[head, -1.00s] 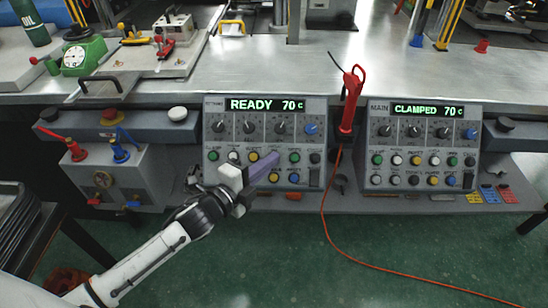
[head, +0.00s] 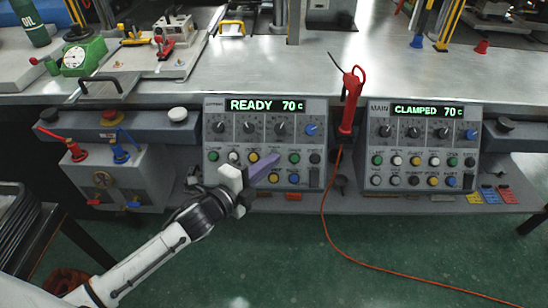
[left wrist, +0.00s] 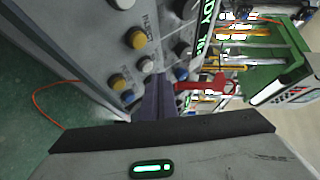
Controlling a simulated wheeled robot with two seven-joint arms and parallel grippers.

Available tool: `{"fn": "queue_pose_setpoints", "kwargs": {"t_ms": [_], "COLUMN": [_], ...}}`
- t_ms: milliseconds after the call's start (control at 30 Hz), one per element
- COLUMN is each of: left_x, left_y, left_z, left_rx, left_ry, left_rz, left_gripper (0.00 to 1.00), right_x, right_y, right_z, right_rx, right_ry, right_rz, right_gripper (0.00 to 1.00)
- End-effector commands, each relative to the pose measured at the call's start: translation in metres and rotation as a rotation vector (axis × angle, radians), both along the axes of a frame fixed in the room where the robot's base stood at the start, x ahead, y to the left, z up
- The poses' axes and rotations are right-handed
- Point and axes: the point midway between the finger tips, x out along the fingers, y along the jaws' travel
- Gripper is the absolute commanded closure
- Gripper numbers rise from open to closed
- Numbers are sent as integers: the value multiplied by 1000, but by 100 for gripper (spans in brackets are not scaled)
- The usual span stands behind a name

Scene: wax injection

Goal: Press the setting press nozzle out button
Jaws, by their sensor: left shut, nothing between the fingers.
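The setting press panel (head: 222,126) is the left of two sloped grey control boxes; its display (head: 265,105) reads READY 70 c. Below the display are a row of black knobs with one blue knob, then rows of coloured buttons with labels too small to read. My left gripper (head: 266,166) is shut and empty, its purple fingers in front of the lower buttons, hiding some of them. A yellow button (head: 253,157) shows just above the fingers. In the left wrist view the fingers (left wrist: 158,98) point toward the panel's buttons (left wrist: 119,82); contact cannot be told. My right gripper is not in view.
The main panel (head: 370,150) at right reads CLAMPED 70 c. A red-handled tool (head: 348,102) with an orange cable hangs between the panels. A grey box with red and blue valves (head: 120,180) stands at left. Open green floor lies below.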

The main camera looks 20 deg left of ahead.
Motion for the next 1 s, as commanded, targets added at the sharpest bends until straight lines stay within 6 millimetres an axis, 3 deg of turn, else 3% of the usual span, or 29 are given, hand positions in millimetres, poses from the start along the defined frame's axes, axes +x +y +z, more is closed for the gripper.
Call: {"fn": "queue_pose_setpoints", "kwargs": {"t_ms": [1000], "left_x": [6], "left_y": [2], "left_z": [-5], "left_rx": [1], "left_ry": [0], "left_rz": [0], "left_gripper": [100], "right_x": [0], "right_y": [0], "right_z": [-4], "right_rx": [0], "right_ry": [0], "right_rz": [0], "right_gripper": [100]}}
